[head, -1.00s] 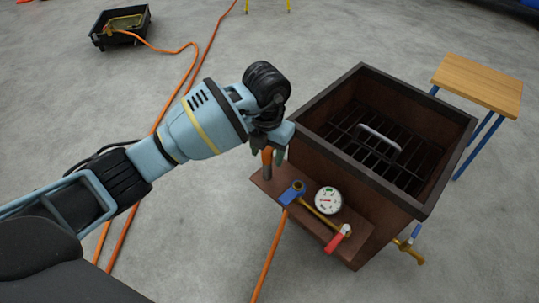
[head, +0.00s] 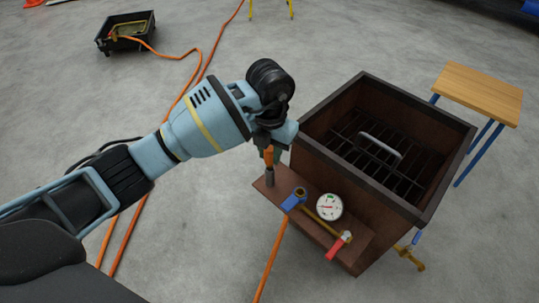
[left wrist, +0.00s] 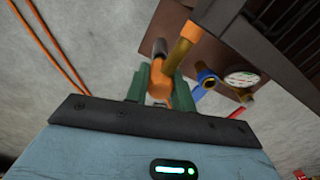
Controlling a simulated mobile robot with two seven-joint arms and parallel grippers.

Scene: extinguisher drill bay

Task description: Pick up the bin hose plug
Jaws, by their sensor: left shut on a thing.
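My left gripper (head: 271,150) is shut on an orange plug (head: 269,156) above the far left end of the brown side shelf (head: 318,234). In the left wrist view the orange plug (left wrist: 158,90) sits between the green fingers of the gripper (left wrist: 158,82). A brass-coloured piece (left wrist: 185,45) extends past the fingertips. A grey upright stub (head: 269,178) stands just below the plug; I cannot tell whether they touch. My right gripper is not in view.
On the shelf lie a blue-and-brass fitting (head: 295,199), a white gauge (head: 329,206) and a red-ended piece (head: 338,245). The open brown bin (head: 418,203) with a grate stands right beside. A wooden-topped table (head: 478,90) stands behind. Orange hose (head: 272,260) crosses the floor.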

